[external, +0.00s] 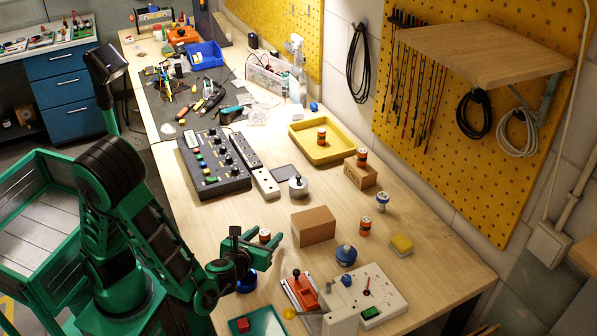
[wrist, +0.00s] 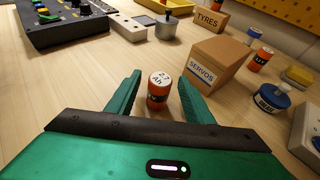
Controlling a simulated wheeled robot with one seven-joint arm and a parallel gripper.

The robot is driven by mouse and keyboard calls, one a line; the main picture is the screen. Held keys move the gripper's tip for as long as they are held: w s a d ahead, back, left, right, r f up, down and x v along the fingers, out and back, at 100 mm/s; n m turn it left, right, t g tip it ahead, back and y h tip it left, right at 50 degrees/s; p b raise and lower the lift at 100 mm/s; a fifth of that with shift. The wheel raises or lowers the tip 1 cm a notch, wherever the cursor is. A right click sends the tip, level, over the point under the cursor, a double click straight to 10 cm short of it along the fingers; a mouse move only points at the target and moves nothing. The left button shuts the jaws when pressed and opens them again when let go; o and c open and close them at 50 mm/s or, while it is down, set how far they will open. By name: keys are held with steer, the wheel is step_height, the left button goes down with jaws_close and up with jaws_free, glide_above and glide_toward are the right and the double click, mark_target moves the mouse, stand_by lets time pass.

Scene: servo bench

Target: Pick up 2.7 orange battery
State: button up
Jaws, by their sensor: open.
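The orange battery (wrist: 157,102) with a white top reading 2.7 Ah stands upright on the bench in the wrist view. My gripper (wrist: 160,92) is open, with one green finger on each side of the battery. I cannot tell whether either finger touches it. In the external view the battery (external: 265,235) shows between the fingers of my gripper (external: 262,242), its lower part hidden by the near finger.
A SERVOS box (wrist: 217,62) stands just right of the battery. Other orange batteries stand in the yellow tray (external: 340,155), on the TYRES box (external: 352,176) and on the bench (external: 365,227). A black control panel (external: 215,165) lies beyond the gripper.

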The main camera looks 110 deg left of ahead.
steer(key=shift+c, duration=0.2)
jaws_close()
steer(key=shift+r, duration=0.15)
